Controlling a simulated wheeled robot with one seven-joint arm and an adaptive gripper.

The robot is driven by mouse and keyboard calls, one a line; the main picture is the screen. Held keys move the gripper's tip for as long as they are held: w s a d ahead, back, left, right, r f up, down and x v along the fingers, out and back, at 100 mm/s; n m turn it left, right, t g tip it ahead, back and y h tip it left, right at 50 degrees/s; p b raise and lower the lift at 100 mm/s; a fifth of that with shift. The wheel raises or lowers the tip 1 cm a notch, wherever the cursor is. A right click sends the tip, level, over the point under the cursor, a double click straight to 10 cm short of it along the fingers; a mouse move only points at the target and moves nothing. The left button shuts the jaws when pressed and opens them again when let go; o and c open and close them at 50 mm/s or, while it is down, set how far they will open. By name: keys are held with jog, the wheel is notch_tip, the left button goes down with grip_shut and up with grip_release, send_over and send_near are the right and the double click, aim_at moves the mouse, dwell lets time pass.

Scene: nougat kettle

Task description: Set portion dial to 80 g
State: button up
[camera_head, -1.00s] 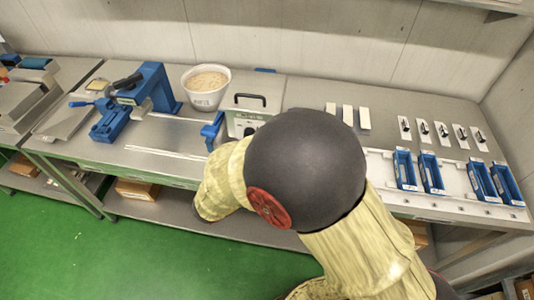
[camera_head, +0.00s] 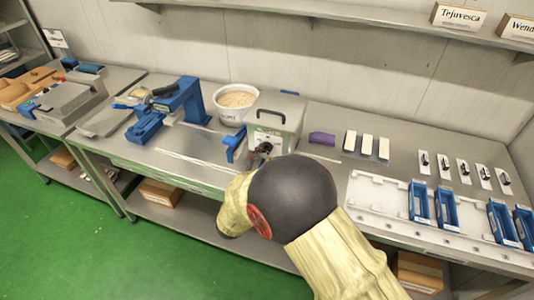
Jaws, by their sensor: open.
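A grey metal box with a black top handle (camera_head: 272,116) stands on the bench behind my arm. Its front panel has a pale label (camera_head: 268,133). A small dark shape (camera_head: 263,149) shows low on that front, just above my arm; I cannot tell whether it is the portion dial or part of my gripper. No scale marks or dial setting can be read. My arm's black joint and cream sleeve cover the area in front of the box. I cannot make out my gripper's fingers.
A white tub of pale mass (camera_head: 228,113) and a blue bracket (camera_head: 234,145) stand left of the box. A purple block (camera_head: 322,138) and white bars (camera_head: 366,145) lie right of it. A white tray (camera_head: 375,195) holds blue holders (camera_head: 445,209). A shelf (camera_head: 360,14) runs above.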

aim_at(267, 149)
jog(key=shift+x, duration=1.3)
jog(key=shift+c, duration=1)
jog(key=c, duration=0.7)
jog(key=shift+c, duration=0.7)
jog(key=shift+n, duration=0.3)
jog(key=n+p, duration=0.1)
jog(key=n, duration=0.4)
jog(key=shift+a+r+n+p, duration=0.15)
jog(key=shift+r+n+p, duration=0.15)
jog(key=shift+p, duration=0.1)
jog(key=n+p, duration=0.1)
jog(key=n, duration=0.1)
jog(key=n+p, duration=0.1)
jog(key=n, duration=0.2)
jog(key=shift+w+a+n, duration=0.1)
jog(key=shift+a+n, duration=0.1)
jog(key=shift+n, duration=0.1)
jog(key=shift+f+p, duration=0.1)
jog(key=shift+p, duration=0.2)
